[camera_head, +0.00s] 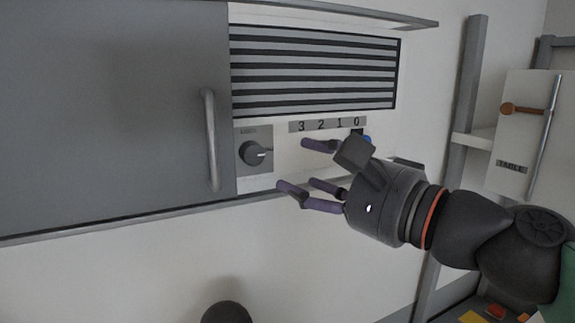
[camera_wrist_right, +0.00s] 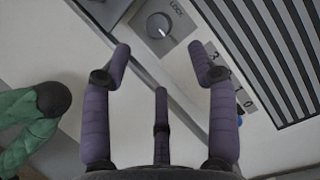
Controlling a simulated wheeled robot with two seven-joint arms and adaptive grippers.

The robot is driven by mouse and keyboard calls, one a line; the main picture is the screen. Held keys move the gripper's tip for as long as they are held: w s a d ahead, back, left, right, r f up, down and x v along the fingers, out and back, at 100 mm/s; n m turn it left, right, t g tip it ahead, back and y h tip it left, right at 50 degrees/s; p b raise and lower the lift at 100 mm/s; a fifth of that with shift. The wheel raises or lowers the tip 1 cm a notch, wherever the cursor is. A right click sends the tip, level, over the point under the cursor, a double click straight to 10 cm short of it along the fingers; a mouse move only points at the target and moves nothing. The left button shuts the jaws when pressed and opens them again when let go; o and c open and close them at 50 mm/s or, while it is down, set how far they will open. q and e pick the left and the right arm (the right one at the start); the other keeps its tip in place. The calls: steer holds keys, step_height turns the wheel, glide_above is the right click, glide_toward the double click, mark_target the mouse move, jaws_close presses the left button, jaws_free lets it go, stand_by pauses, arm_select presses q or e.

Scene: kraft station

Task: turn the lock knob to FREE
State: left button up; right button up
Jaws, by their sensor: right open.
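The lock knob (camera_head: 252,153) is a dark round dial on a grey plate, right of the grey door's handle. Its white mark points right and slightly down in the head view. It also shows in the wrist view (camera_wrist_right: 158,25), beyond the fingertips, beside a label that seems to read LOCK. No FREE mark is readable. My right gripper (camera_head: 300,168), with purple-padded fingers, is open and empty, to the right of the knob and apart from it. In the wrist view its fingers (camera_wrist_right: 163,75) are spread wide. My left gripper is not in view.
A grey door (camera_head: 110,100) with a vertical handle (camera_head: 211,140) is left of the knob. A striped vent panel (camera_head: 315,68) is above, with a 3 2 1 0 number strip (camera_head: 328,124) below it. A blue part (camera_head: 367,139) is partly behind my gripper. A ledge runs under the knob.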

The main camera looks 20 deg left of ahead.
steer(key=shift+v, duration=1.15)
